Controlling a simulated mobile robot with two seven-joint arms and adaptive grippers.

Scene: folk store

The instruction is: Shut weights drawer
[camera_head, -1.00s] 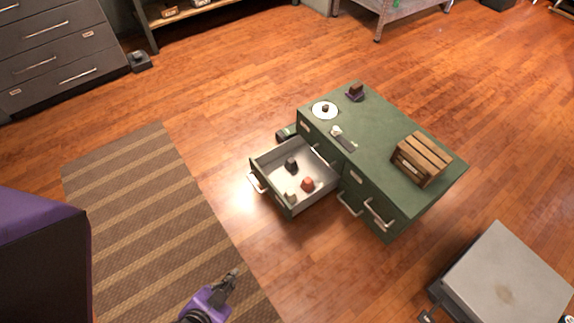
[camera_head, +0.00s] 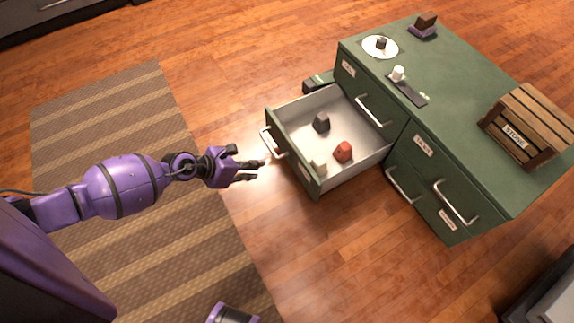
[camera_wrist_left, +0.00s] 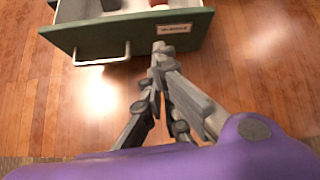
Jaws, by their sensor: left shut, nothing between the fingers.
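The weights drawer (camera_head: 296,168) is pulled out from the left side of the green cabinet (camera_head: 375,85). It holds a dark weight (camera_head: 322,122), a red weight (camera_head: 343,151) and a pale weight (camera_head: 319,164). Its white bar handle (camera_head: 270,143) faces left, toward me. My left gripper (camera_head: 262,170) is shut and empty, just left of the drawer front, below the handle in the head view. In the left wrist view the shut fingers (camera_wrist_left: 162,58) point at the drawer front (camera_wrist_left: 130,38), near its label, right of the handle. I cannot tell whether they touch it.
A wooden crate (camera_head: 530,122), a white dish (camera_head: 380,46) and small items stand on the cabinet top. Other cabinet drawers with handles (camera_head: 456,203) are closed. A striped rug (camera_head: 100,85) lies at left. A grey box stands at bottom right. Wood floor is clear between.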

